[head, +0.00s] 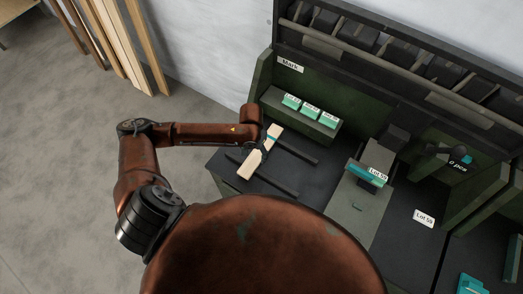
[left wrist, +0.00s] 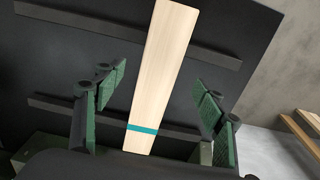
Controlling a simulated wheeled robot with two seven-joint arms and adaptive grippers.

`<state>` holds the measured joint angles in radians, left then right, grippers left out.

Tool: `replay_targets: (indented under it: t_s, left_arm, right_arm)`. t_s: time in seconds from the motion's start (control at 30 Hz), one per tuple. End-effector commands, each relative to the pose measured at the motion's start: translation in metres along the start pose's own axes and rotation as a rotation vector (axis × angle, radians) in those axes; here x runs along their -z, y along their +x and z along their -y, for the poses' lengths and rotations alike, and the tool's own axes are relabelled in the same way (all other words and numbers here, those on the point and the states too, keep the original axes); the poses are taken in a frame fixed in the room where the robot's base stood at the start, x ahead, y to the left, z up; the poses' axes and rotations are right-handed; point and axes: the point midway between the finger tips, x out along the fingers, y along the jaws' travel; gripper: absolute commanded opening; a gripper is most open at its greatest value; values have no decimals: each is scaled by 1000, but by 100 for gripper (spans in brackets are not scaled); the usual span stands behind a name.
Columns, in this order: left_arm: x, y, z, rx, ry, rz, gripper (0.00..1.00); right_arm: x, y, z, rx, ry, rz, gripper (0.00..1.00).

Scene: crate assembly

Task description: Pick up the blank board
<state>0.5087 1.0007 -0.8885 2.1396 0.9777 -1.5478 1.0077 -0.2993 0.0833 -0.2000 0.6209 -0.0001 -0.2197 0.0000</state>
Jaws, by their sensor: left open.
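The blank board (head: 252,164) is a pale wooden plank lying across two dark rails at the left of the workbench. In the left wrist view the board (left wrist: 160,75) shows a teal band near its lower end and runs up between my fingers. My left gripper (head: 264,149) is over the middle of the board and hides part of it. In the left wrist view the gripper (left wrist: 158,108) is open, its green-padded fingers on either side of the board with gaps on both sides. My right gripper is not in view.
The dark rails (head: 297,151) rise slightly from the bench top. Behind are a green shelf with several teal boxes (head: 310,111) and a panel labelled Mark (head: 290,64). A teal stamp-like block (head: 365,174) stands right of the rails. Planks (head: 118,42) lean on the wall.

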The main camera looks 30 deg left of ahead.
Motion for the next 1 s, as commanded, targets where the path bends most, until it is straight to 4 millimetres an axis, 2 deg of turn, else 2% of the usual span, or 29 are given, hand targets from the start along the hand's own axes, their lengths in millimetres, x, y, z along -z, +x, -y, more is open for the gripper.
replay_targets:
  t_s: [0.17,0.4,0.5,0.7,1.0]
  left_arm:
    - [1,15,0,-1,2,1,64]
    - [5,50,2,-1,1,2,64]
    - [5,58,2,-1,3,-1,64]
    - [5,58,2,-1,3,-2,64]
    - [5,58,2,-1,3,-2,44]
  right_arm:
    - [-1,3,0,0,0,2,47]
    - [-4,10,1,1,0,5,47]
    - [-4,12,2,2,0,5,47]
    - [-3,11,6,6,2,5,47]
    - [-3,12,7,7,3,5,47]
